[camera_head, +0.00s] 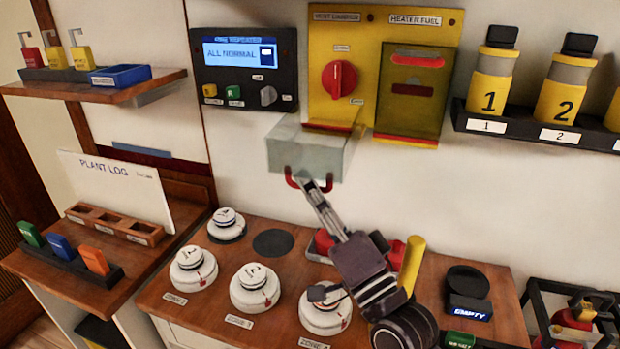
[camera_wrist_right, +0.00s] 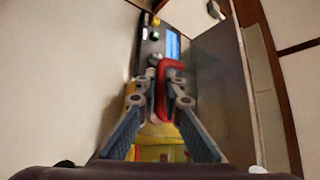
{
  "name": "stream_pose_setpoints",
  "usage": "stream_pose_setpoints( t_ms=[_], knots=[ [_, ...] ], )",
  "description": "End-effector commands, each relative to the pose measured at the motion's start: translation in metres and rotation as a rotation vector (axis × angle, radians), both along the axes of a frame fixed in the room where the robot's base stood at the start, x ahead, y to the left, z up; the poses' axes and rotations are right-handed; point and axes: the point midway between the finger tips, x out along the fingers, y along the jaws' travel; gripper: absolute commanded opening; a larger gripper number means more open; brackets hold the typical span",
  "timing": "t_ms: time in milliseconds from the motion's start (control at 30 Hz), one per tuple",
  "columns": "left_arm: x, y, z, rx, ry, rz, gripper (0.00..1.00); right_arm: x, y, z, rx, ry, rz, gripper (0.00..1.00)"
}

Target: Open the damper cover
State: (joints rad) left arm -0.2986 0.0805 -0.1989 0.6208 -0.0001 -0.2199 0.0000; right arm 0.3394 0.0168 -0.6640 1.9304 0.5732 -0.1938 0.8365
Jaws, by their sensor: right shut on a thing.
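The damper cover (camera_head: 310,150) is a clear grey box-like flap. It stands out from the lower edge of the yellow panel's left half, below the red knob (camera_head: 339,79), and the knob is uncovered. A red handle (camera_head: 291,178) is on the cover's front edge. My right gripper (camera_head: 318,187) is shut on this handle, coming from below. In the right wrist view the red handle (camera_wrist_right: 163,92) sits between the fingers of my right gripper (camera_wrist_right: 164,95), and the cover (camera_wrist_right: 222,85) shows as a grey sheet at the right. My left gripper is not in view.
The heater fuel cover (camera_head: 411,95) is closed beside the knob. A black "ALL NORMAL" display unit (camera_head: 243,70) is on the left. Numbered canisters (camera_head: 489,92) stand on a rack at right. White round dials (camera_head: 254,288) are on the wooden counter (camera_head: 280,215) below.

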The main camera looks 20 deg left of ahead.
Motion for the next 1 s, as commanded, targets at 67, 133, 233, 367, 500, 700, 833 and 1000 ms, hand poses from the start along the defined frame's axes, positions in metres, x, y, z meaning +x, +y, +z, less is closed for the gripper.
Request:
stream_pose_setpoints(
  t_ms=[67, 133, 233, 367, 500, 700, 833, 1000],
  knots=[
    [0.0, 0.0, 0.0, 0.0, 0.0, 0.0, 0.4, -0.001, 0.0, -0.002, 0.0, 0.002, 0.002, 0.0],
    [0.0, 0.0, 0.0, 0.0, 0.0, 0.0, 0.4, -0.001, 0.0, -0.002, 0.0, 0.002, 0.002, 0.0],
    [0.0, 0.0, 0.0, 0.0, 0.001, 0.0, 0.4, -0.001, 0.0, -0.002, 0.0, 0.002, 0.002, 0.0],
    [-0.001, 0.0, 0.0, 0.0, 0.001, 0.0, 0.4, -0.001, 0.0, -0.002, -0.002, 0.002, 0.001, 0.0],
    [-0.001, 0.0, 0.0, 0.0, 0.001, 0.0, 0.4, -0.001, 0.0, -0.002, -0.001, 0.001, 0.002, 0.14],
    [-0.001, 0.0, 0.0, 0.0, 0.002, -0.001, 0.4, -0.001, 0.0, -0.002, -0.001, 0.001, 0.001, 0.15],
    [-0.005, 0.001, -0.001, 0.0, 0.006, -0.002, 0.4, -0.002, -0.001, -0.003, -0.001, 0.001, 0.0, 0.15],
    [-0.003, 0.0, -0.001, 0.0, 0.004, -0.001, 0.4, -0.014, -0.016, -0.012, -0.002, 0.002, 0.0, 0.15]
  ],
)
